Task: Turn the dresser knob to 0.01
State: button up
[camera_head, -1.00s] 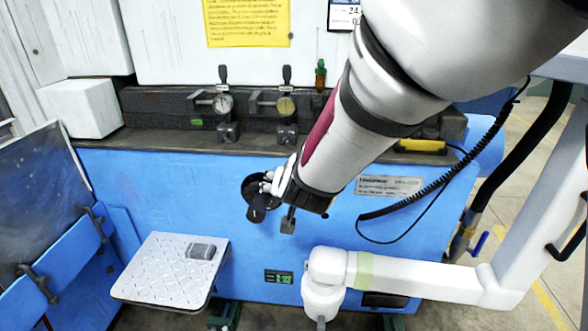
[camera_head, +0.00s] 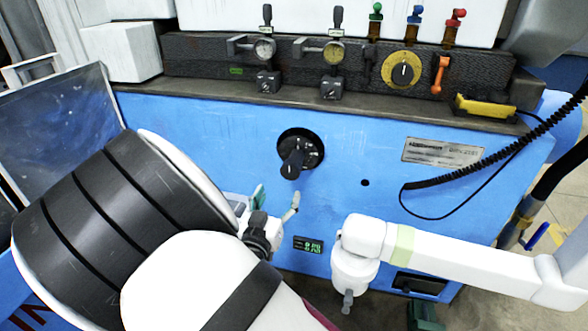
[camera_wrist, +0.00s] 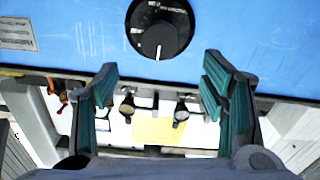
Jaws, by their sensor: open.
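A black round knob (camera_head: 300,152) with a protruding grip is set in the blue machine front in the head view. It also shows at the top of the wrist view (camera_wrist: 160,28), with a white pointer line on its grip. My gripper (camera_head: 276,202) is below and left of the knob in the head view, apart from it. In the wrist view my gripper (camera_wrist: 159,88) is open, its two teal fingers wide apart, with nothing between them. A small green digital display (camera_head: 308,245) sits below the knob; its digits are too blurred to read surely.
A yellow dial (camera_head: 402,70) with a black knob is on the dark upper ledge. Two gauges (camera_head: 265,50) and several coloured-top bottles (camera_head: 415,28) stand nearby. A white jointed arm (camera_head: 450,255) with a nozzle sticks out at lower right.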

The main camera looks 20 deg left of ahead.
aim_at(290, 172)
jog(key=w+b, duration=0.2)
jog(key=w, duration=1)
jog(key=shift+w+a, duration=0.2)
jog(key=c, duration=1.1)
